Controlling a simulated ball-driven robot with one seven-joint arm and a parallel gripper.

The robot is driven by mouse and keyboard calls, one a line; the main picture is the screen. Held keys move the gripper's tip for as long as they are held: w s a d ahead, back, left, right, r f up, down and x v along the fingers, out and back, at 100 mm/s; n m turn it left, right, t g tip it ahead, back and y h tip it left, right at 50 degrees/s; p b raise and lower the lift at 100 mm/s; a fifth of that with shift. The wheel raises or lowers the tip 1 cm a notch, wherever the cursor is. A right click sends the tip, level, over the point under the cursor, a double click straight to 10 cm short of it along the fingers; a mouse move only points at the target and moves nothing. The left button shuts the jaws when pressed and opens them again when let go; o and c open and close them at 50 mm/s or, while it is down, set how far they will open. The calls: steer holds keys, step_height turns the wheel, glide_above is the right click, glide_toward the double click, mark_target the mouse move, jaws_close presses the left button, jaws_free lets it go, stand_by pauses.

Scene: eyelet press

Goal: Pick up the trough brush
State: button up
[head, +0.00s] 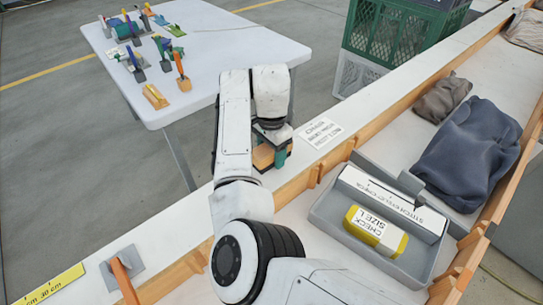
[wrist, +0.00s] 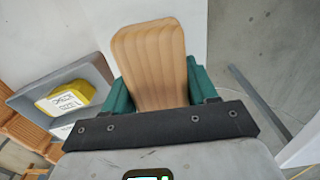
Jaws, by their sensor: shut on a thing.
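My gripper (head: 272,150) has teal fingers and is at the white ledge beside the long trough, in the middle of the head view. It is shut on a pale wooden piece that I take to be the trough brush (head: 263,156). In the wrist view the brush (wrist: 152,55) shows as a broad wooden slab with rounded corners, between the teal fingers of my gripper (wrist: 160,85). No bristles show in either view. My arm and fingers hide part of the brush, and I cannot tell whether it touches the ledge.
Dark cloth (head: 466,150) lies farther along. A white table (head: 215,45) with several small tools stands behind. A printed card (head: 320,131) lies on the ledge.

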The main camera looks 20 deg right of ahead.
steer(key=s+r+p, duration=0.2)
steer(key=s+r, duration=0.9)
steer(key=s, duration=0.3)
steer(key=shift+a+r, duration=0.15)
steer(key=shift+a, duration=0.25)
